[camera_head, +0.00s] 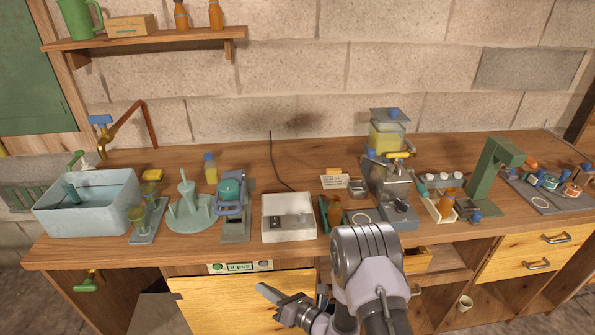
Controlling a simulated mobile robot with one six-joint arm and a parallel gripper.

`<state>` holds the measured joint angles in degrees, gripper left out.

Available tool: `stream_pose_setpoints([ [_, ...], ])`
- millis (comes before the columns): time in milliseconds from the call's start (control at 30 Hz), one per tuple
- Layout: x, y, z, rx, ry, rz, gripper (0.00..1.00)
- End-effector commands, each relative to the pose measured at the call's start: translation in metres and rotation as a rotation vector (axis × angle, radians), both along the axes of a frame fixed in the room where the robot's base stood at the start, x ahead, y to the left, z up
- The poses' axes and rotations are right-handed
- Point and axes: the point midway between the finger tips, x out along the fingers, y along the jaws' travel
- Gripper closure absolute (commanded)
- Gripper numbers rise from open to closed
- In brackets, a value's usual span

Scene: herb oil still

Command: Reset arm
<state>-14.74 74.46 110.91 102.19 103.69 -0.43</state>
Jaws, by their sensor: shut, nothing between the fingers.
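My arm rises from the bottom of the head view, in front of the bench. My gripper (268,291) points to the left, below the bench's front edge and in front of a pale wooden door (235,305). Its fingers are together and hold nothing. It appears apart from the things on the bench. The large grey joint of my arm covers part of the bench front to the right of the gripper.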

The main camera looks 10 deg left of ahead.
Motion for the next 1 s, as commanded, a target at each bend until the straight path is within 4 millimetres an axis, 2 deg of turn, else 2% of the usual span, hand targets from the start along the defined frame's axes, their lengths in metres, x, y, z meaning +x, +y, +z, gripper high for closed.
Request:
stream_pose_setpoints([
  [67, 0.001, 0.009, 0.047, -0.008, -0.081, 0.091, 1.00],
  [167, -0.024, 0.018, 0.144, -0.077, -0.283, 0.331, 1.00],
  [200, -0.044, 0.015, 0.180, -0.132, -0.383, 0.441, 1.00],
  [233, -0.060, 0.009, 0.203, -0.182, -0.459, 0.520, 1.00],
  [300, -0.099, -0.011, 0.245, -0.322, -0.640, 0.691, 1.00],
  [333, -0.116, -0.022, 0.258, -0.392, -0.717, 0.760, 1.00],
  [400, -0.152, -0.056, 0.278, -0.583, -0.892, 0.908, 1.00],
  [467, -0.178, -0.090, 0.289, -0.772, -1.034, 1.021, 1.00],
  [500, -0.191, -0.115, 0.293, -0.911, -1.122, 1.089, 1.00],
  [600, -0.213, -0.175, 0.302, -1.259, -1.289, 1.225, 1.00],
  [700, -0.222, -0.222, 0.312, -1.551, -1.380, 1.312, 1.00],
  [833, -0.227, -0.254, 0.323, -1.764, -1.420, 1.369, 1.00],
  [1000, -0.227, -0.260, 0.325, -1.807, -1.426, 1.383, 1.00],
])
